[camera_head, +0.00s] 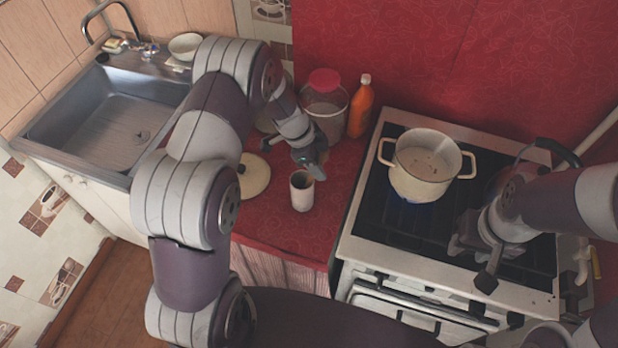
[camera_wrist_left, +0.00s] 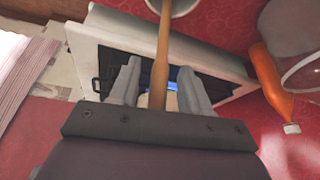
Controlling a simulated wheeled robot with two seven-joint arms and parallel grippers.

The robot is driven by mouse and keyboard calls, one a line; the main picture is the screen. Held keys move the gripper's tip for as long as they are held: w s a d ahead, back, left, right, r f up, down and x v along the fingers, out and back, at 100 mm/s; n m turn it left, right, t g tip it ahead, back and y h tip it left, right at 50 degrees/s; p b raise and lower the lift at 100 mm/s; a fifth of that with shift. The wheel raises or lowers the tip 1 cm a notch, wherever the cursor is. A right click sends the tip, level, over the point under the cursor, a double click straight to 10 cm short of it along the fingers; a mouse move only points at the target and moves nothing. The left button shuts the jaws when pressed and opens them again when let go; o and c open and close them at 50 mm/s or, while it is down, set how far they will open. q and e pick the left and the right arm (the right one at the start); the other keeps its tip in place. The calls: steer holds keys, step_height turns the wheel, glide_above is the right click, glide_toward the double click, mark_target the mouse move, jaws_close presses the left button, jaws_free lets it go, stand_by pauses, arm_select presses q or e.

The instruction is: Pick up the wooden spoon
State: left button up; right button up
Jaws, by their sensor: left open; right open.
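The wooden spoon (camera_wrist_left: 160,58) shows in the left wrist view as a long light-brown handle running up between the two fingers. Its lower end is hidden by the gripper body, and I cannot make it out in the head view. My left gripper (camera_wrist_left: 157,76) is open, with one finger on each side of the handle and gaps visible. In the head view my left gripper (camera_head: 314,166) is just above a pale cup (camera_head: 301,197) on the red counter. My right gripper (camera_head: 470,263) is open and empty over the front right of the stove.
A cream two-handled pot (camera_head: 421,181) stands on the stove (camera_head: 390,243). An orange bottle (camera_head: 361,110) and a red-lidded jar (camera_head: 324,104) stand behind the cup. A round lid (camera_head: 254,176) lies left of it. The sink (camera_head: 105,118) is at the far left.

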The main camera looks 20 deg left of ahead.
arm_select(q)
jaws_close()
arm_select(e)
steer(key=shift+s, duration=0.1)
